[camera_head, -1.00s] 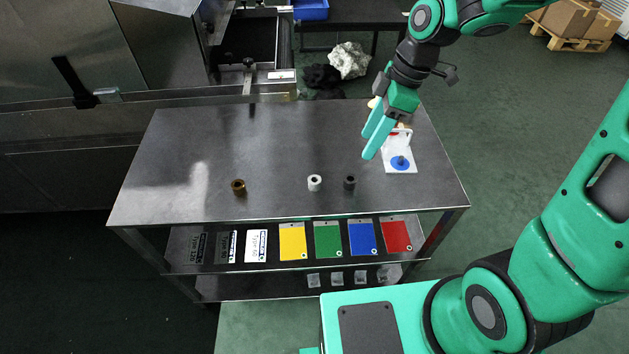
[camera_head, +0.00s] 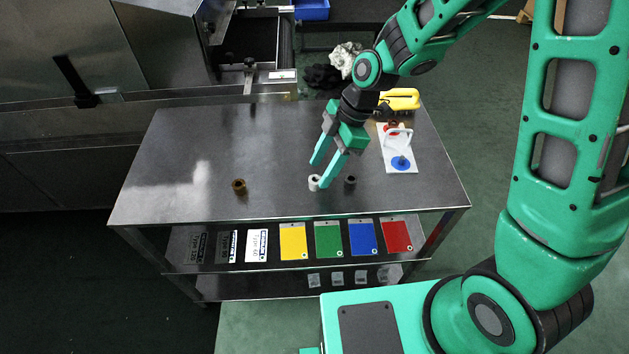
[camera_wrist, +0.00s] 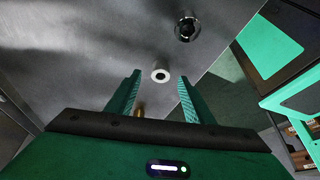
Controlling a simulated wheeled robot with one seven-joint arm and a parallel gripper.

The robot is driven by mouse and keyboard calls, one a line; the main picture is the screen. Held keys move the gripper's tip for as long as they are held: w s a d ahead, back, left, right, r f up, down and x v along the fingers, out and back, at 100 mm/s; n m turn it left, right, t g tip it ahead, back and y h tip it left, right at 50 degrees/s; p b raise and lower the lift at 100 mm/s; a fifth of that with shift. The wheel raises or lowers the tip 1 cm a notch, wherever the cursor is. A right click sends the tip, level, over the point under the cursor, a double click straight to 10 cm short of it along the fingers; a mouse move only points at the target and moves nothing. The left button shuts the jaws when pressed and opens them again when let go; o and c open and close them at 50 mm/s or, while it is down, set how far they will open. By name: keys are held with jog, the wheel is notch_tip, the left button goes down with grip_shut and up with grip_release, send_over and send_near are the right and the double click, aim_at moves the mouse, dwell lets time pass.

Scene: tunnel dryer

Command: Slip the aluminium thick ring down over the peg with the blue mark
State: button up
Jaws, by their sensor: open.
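A pale, thick-walled ring (camera_head: 314,183), seemingly the aluminium one, stands on the metal table. It also shows between the fingers in the wrist view (camera_wrist: 160,75). My gripper (camera_head: 320,174) is open and empty over this ring, its fingers on either side of it in the picture. I cannot tell how far above it the fingertips are. A short dark peg (camera_head: 402,160) stands on the blue round mark (camera_head: 399,165) of a white plate (camera_head: 408,153), right of my gripper.
A dark shiny ring (camera_head: 350,180) stands close right of the pale ring, and a brown ring (camera_head: 238,187) farther left. Behind the blue mark are a red mark (camera_head: 391,128) and a white arched piece. A yellow tool (camera_head: 402,98) lies at the back. The table's left part is clear.

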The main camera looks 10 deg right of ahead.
aim_at(315, 183)
jog(key=shift+x, duration=1.65)
jog(key=c, duration=1.1)
jog(key=shift+c, duration=0.2)
jog(key=shift+r, duration=0.15)
